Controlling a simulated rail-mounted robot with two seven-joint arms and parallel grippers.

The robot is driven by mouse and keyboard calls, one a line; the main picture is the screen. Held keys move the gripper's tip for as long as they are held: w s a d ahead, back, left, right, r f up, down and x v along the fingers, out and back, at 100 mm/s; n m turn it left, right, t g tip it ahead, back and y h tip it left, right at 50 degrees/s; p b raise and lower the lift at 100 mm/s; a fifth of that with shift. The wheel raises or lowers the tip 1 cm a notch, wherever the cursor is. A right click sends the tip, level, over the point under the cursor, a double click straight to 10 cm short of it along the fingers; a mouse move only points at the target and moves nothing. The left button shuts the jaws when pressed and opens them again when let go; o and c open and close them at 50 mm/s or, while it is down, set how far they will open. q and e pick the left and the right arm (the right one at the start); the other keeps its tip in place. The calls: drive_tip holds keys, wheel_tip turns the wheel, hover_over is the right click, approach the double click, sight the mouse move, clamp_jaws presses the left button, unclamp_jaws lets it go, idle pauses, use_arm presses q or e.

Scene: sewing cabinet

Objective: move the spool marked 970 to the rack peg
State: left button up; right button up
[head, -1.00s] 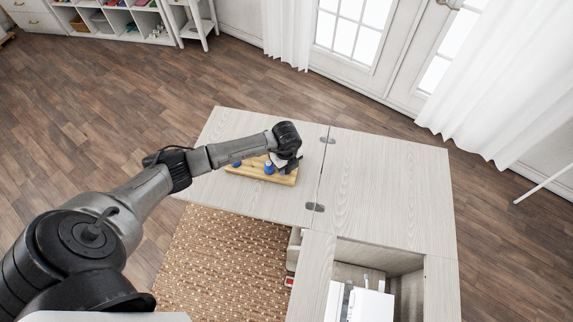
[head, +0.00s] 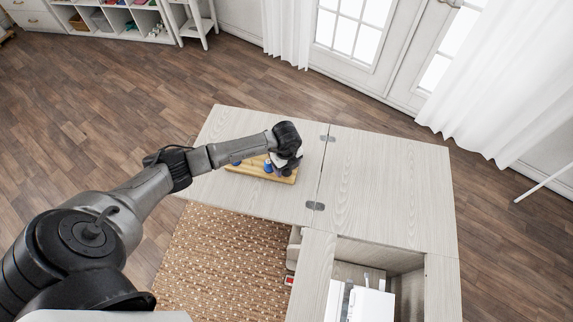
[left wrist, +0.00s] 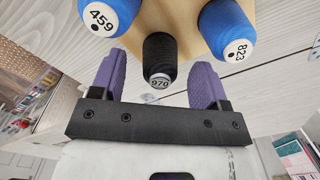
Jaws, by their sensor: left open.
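The spool marked 970 (left wrist: 160,55) is dark, near black, with its pale numbered end facing my left wrist camera. It sits at the wooden rack (left wrist: 180,14). My left gripper (left wrist: 156,72) is open, its two purple fingers on either side of this spool with visible gaps. In the head view my left gripper (head: 288,163) is over the right end of the rack (head: 287,180), and the dark spool is hidden or too small to tell. The rack peg is not clearly visible. My right gripper is not in view.
The rack stands on the left leaf of the pale cabinet top (head: 230,125). The right leaf (head: 385,190) is clear. A white machine (head: 370,303) sits in the opening at the front.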

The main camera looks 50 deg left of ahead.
use_arm(q)
drive_tip(key=shift+r, duration=0.1)
wheel_tip(320, 180, up, 14)
drive_tip(key=p, duration=0.1)
idle(0.6)
drive_tip(key=shift+f, duration=0.2)
idle(0.3)
